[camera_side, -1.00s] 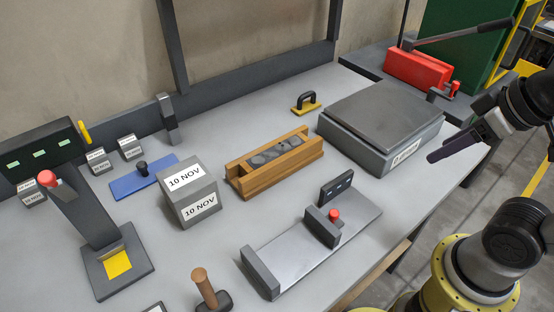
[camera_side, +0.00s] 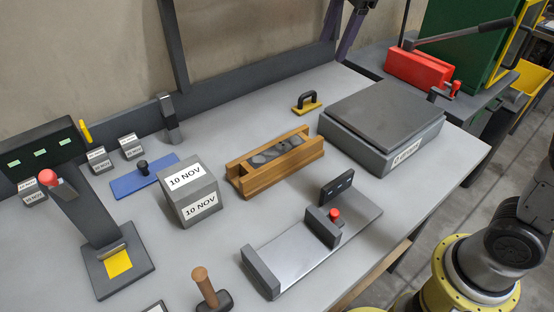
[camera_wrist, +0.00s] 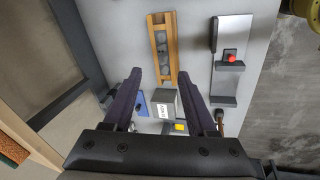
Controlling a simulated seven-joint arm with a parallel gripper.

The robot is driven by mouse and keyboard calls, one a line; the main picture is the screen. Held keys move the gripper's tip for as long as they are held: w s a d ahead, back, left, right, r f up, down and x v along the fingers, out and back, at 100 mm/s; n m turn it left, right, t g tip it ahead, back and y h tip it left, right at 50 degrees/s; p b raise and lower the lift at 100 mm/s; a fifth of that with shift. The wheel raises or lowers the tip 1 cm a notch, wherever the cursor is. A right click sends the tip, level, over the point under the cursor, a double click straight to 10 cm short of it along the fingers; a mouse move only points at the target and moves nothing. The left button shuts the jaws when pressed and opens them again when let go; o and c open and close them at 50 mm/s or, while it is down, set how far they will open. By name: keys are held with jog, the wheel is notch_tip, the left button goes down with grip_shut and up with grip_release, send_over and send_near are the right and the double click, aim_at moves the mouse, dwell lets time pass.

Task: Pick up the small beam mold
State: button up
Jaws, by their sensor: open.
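The small beam mold (camera_side: 280,174) is an open wooden trough with mottled grey material inside. It lies on the grey bench in the middle of the side view, and in the wrist view the mold (camera_wrist: 174,48) is at top centre, beyond my fingertips. My gripper (camera_wrist: 159,72) is open and empty, its two dark purple fingers spread apart. In the side view only the fingers of my gripper (camera_side: 344,35) show at the top edge, above the back of the bench and clear of the mold.
A grey cube labelled 10 NOV (camera_side: 191,196) stands left of the mold. A metal plate device with a red knob (camera_side: 300,255) sits in front.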

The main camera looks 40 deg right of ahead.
jog(key=w+a+f+n+g, duration=0.1)
jog(key=w+a+f+n, duration=0.15)
jog(key=w+f, duration=0.35)
jog(key=g, duration=0.2)
send_over(269, 144)
jog(key=f, duration=1.7)
jog(key=shift+w+d+f, duration=0.2)
jog(key=shift+w+f, duration=0.05)
jog(key=shift+f, duration=0.05)
jog(key=shift+s+a+f, duration=0.1)
jog(key=shift+s+f, duration=0.1)
jog(key=shift+f, duration=1.35)
jog(key=shift+s+f, duration=0.15)
jog(key=shift+f, duration=1.4)
grip_shut()
jog(key=shift+w+r, duration=0.1)
jog(key=shift+r, duration=0.2)
